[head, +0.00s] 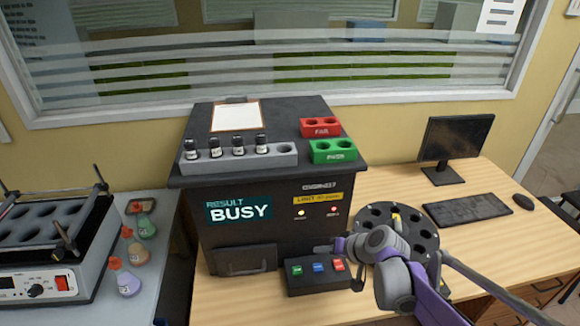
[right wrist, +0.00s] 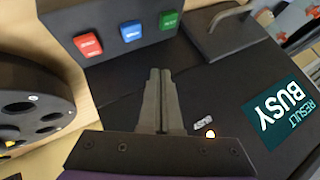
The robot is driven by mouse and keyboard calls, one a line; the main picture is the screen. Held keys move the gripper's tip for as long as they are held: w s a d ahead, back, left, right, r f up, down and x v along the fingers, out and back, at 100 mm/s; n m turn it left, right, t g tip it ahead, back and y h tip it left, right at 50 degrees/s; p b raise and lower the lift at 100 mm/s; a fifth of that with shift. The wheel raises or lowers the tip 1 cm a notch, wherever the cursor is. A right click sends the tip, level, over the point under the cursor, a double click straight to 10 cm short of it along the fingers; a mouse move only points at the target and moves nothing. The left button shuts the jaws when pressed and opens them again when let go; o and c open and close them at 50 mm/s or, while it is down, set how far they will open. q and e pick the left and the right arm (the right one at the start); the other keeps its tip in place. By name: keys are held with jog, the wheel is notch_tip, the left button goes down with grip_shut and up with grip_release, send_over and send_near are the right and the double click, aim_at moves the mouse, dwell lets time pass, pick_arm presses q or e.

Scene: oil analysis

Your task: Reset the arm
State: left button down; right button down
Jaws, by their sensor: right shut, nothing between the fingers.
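My right gripper (head: 324,249) is shut and empty in front of the black analyzer (head: 225,240), just above the button box (head: 320,285). In the right wrist view its two fingers (right wrist: 160,75) are together and point towards the button box (right wrist: 110,15). The box has a green button (head: 297,270), a blue button (head: 318,267) and a red button (head: 339,266). The fingers look apart from the buttons. The analyzer's display (head: 238,209) reads "RESULT BUSY". My left gripper is not in view.
A round black carousel (head: 428,241) stands right of the analyzer, partly behind my right arm. A grey rack (head: 285,158) with several vials, a red holder (head: 320,127) and a green holder (head: 333,151) sit on the analyzer. A monitor (head: 455,137) and keyboard (head: 467,209) are at the right.

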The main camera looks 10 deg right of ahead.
jog(key=s+d+r+g+h+p, duration=0.1)
jog(key=s+h+p, duration=0.1)
jog(key=s, duration=1.1)
jog(key=s+d+r+n+h+p, duration=0.1)
jog(key=s+r+h+p, duration=0.1)
jog(key=s, duration=1.1)
jog(key=shift+d+r+g+h+p, duration=0.2)
jog(key=shift+g+h+p, duration=0.2)
jog(key=shift+h+p, duration=0.45)
dwell(1.2)
